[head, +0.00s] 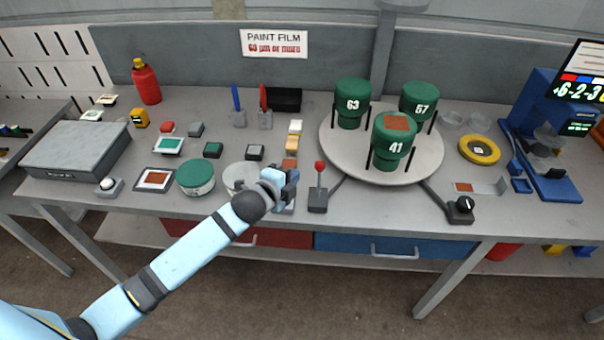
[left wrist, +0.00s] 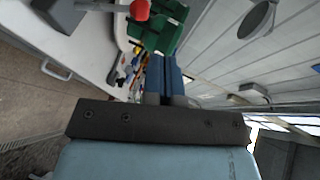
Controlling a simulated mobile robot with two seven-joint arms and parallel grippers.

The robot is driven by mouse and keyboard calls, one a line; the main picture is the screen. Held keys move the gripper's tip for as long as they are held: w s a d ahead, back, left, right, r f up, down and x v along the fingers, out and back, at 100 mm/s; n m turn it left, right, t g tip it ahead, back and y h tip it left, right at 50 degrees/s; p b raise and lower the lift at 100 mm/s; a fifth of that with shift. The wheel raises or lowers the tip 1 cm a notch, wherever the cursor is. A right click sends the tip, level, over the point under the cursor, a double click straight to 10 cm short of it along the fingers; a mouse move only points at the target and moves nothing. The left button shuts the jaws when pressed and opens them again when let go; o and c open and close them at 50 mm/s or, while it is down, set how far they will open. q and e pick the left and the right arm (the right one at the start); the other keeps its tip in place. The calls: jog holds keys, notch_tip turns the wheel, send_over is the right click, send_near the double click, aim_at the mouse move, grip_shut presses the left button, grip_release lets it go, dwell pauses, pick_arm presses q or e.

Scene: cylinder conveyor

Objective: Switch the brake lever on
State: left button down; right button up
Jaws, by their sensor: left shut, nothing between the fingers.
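The brake lever (head: 318,185) has a red ball knob on a thin dark stem above a dark grey base, near the table's front edge. In the head view it looks close to upright; I cannot tell its tilt toward or away from me. My left gripper (head: 292,178) is just left of the lever, at about knob height, with a small gap in the picture. Its fingers are shut and empty. In the left wrist view the shut fingers (left wrist: 164,75) point ahead, and the red knob (left wrist: 140,10) is up and to the left. My right gripper is not in view.
A round turntable (head: 431,165) holding green numbered canisters (head: 394,142) stands right of the lever. A black-knobbed dial (head: 461,209) sits farther right. A white-grey round tub (head: 240,178) and small blocks lie by my left gripper. Drawers (head: 380,246) hang below the table's front edge.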

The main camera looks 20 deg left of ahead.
pick_arm(q)
jog(key=v, duration=0.2)
jog(key=shift+s+r, duration=0.25)
jog(key=shift+r, duration=0.1)
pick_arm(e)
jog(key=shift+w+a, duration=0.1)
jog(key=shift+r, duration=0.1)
pick_arm(q)
jog(key=s+d+f+n+g, duration=0.1)
jog(key=s+d+f+n, duration=0.1)
jog(key=s+f+n, duration=0.6)
jog(key=s+d+f+n+g, duration=0.2)
jog(key=s+f+n, duration=0.5)
jog(key=s, duration=1)
jog(key=shift+f+n, duration=0.4)
jog(key=shift+f, duration=0.35)
jog(key=shift+d, duration=0.15)
